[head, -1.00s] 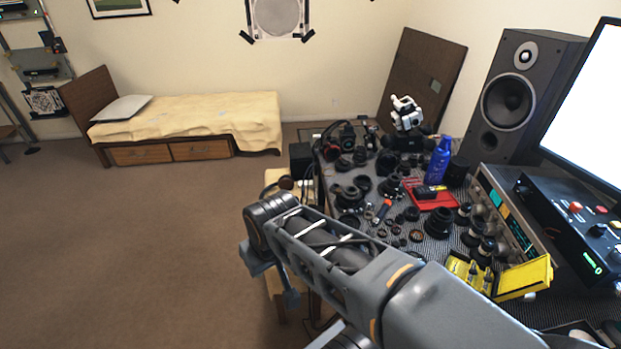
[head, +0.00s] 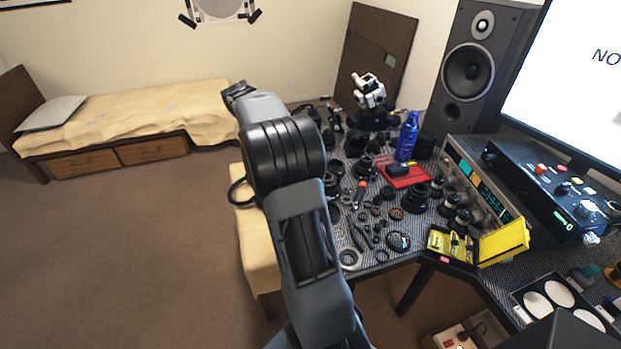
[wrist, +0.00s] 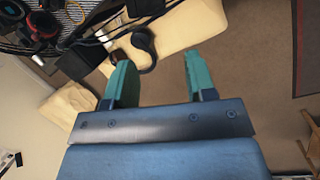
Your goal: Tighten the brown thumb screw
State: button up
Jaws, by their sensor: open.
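I cannot pick out the brown thumb screw with certainty. Many small dark lens parts lie on the workbench (head: 345,242) in the head view, among them a small brown ring (head: 397,213). At that size I cannot tell whether any is the screw. In the wrist view my gripper (wrist: 157,64) has two teal fingers spread wide apart with nothing between them. It is over the cream-covered bench seat (wrist: 185,30) and the floor, beside the workbench edge. In the head view my arm hides part of the seat and the workbench's left side.
The workbench holds a blue bottle (head: 407,137), a red tray (head: 405,176), an open yellow case (head: 503,242), an instrument (head: 485,190) and a speaker (head: 468,70). A black looped object (wrist: 144,45) lies on the seat. The carpet (head: 120,250) at left is clear.

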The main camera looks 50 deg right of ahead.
jog(key=d+f+n+g, duration=0.2)
jog(key=d+f, duration=0.4)
jog(key=d, duration=0.6)
jog(key=shift+h, duration=0.3)
jog(key=x, duration=1.3)
jog(key=shift+w+a+f, duration=0.1)
jog(key=shift+w+f, duration=0.05)
jog(key=shift+f, duration=0.35)
